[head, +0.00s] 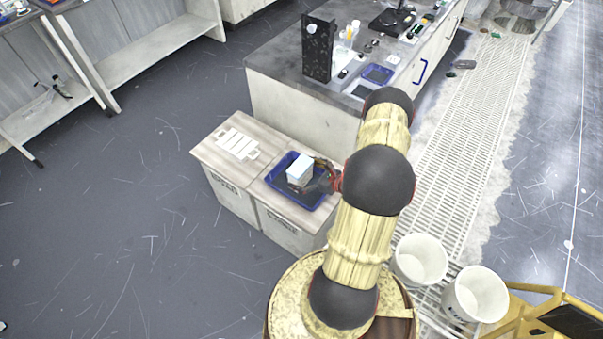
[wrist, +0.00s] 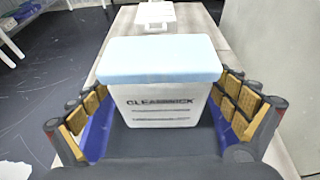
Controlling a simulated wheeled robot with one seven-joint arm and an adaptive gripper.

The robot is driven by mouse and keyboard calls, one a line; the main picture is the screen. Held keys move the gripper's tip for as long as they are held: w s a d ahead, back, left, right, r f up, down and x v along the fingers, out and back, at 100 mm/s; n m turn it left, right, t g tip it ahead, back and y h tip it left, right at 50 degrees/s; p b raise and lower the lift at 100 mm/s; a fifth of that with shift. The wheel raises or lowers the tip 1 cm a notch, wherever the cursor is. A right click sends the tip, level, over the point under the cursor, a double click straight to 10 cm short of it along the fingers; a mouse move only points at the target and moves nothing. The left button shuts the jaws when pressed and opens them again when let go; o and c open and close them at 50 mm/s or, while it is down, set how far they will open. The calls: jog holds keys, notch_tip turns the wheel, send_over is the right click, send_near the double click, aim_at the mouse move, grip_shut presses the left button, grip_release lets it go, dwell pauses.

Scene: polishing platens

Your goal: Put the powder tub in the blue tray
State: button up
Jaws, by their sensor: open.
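The powder tub (wrist: 158,95) is a white box with a pale blue lid and dark lettering on its front. It stands upright inside a blue tray (head: 313,206) with a dark floor, on the low cabinet; the tub also shows in the head view (head: 299,170). The tray's blue walls (wrist: 98,135) show on both sides in the wrist view. My gripper (wrist: 160,98) is open, with one finger on each side of the tub and gaps visible beside it. In the head view my gripper (head: 318,178) is at the tub's right, partly hidden by my arm.
A white slotted board (head: 238,144) lies on the cabinet's left half. The taller bench behind holds a black upright block (head: 318,48), a smaller blue tray (head: 378,74) and bottles. Two white buckets (head: 420,260) stand at lower right. Open floor lies left.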

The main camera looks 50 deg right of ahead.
jog(key=p+v, duration=0.3)
jog(key=v, duration=0.9)
jog(key=shift+r, duration=0.2)
jog(key=w+a+r+n+g+y, duration=0.35)
jog(key=w+a+r+n, duration=0.25)
jog(key=a+r+n, duration=0.55)
jog(key=w+a+r+n+g+y, duration=0.3)
jog(key=w+a+r+n+g, duration=0.25)
jog(key=a+r, duration=0.6)
jog(key=s+a+r+n+h, duration=0.2)
jog(key=s+a+r+n, duration=0.2)
jog(key=r+n, duration=0.2)
jog(key=s+a+r+n+h, duration=0.3)
jog(key=s+a+r+n, duration=0.2)
jog(key=r, duration=0.4)
jog(key=s+a+r+n+t+h, duration=0.1)
jog(key=s+a+r+n+h, duration=0.1)
jog(key=s+a+r+n, duration=0.3)
notch_tip(320, 180, up, 3)
jog(key=shift+r+n+h, duration=0.25)
jog(key=shift+n+h, duration=0.1)
jog(key=shift+n, duration=0.65)
jog(key=shift+a, duration=0.1)
jog(key=shift+r+p, duration=0.2)
jog(key=shift+p, duration=0.25)
